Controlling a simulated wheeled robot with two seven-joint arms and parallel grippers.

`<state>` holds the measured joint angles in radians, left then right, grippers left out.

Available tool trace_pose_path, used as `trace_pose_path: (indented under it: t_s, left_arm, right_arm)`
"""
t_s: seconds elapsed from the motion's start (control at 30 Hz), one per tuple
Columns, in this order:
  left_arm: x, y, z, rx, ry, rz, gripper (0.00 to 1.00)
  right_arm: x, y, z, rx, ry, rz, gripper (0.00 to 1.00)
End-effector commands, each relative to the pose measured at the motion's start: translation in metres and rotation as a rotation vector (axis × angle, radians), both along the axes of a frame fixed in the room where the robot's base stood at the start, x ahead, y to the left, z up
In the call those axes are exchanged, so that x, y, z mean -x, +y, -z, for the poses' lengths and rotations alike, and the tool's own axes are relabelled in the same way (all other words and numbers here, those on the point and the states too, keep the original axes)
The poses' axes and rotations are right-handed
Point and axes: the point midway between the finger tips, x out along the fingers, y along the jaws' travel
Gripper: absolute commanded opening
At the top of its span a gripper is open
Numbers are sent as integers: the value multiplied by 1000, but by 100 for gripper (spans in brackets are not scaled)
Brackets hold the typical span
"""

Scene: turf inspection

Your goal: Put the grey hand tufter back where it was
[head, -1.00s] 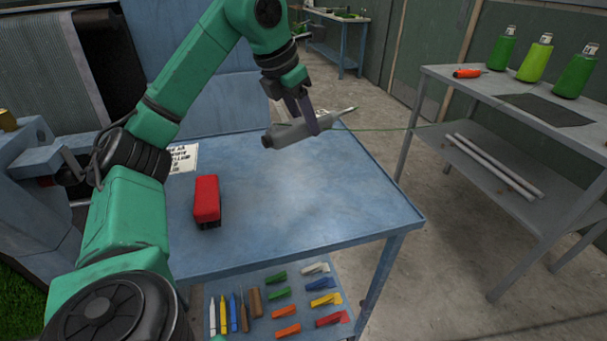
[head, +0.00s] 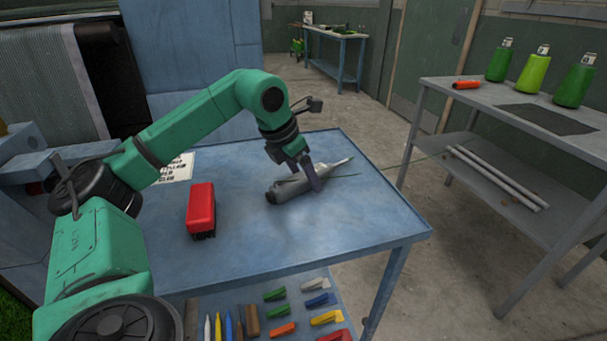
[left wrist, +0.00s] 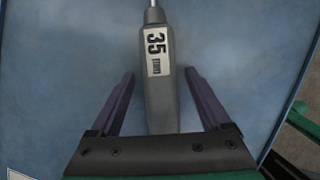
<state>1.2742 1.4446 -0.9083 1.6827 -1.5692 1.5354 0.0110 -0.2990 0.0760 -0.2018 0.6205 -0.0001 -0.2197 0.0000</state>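The grey hand tufter (head: 285,190) lies on the blue table (head: 330,238) near its back right part, its thin metal tip pointing to the back right. In the left wrist view the tufter (left wrist: 158,95) shows a white label reading 35. My left gripper (head: 317,186) is down at the tufter, one finger hiding part of its body. In the left wrist view its purple fingers stand on both sides of the tufter with a gap at each side, so it is open around it. My right gripper is not in view.
A red brush (head: 201,207) lies left of the tufter. A printed sheet (head: 178,168) lies at the table's back left. Coloured tools (head: 283,329) lie on the lower shelf. A grey rack (head: 440,88) with green yarn cones (head: 533,70) stands right. The table's front right is clear.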

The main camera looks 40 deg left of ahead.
Motion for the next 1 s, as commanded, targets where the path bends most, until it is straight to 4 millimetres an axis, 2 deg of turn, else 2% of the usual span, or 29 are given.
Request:
trace_pose_path:
  t_s: [0.23,0.37,0.73,0.87,1.0]
  left_arm:
    - [0,0,-1,0,0,0,80]
    - [3,1,-11,0,-1,0,80]
    - [38,8,-99,0,-3,2,80]
    - [45,10,-112,0,-2,1,80]
    - [46,10,-114,-1,1,1,80]
  right_arm:
    - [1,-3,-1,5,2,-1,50]
    - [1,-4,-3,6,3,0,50]
    - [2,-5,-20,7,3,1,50]
    - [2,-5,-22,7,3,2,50]
    - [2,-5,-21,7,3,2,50]
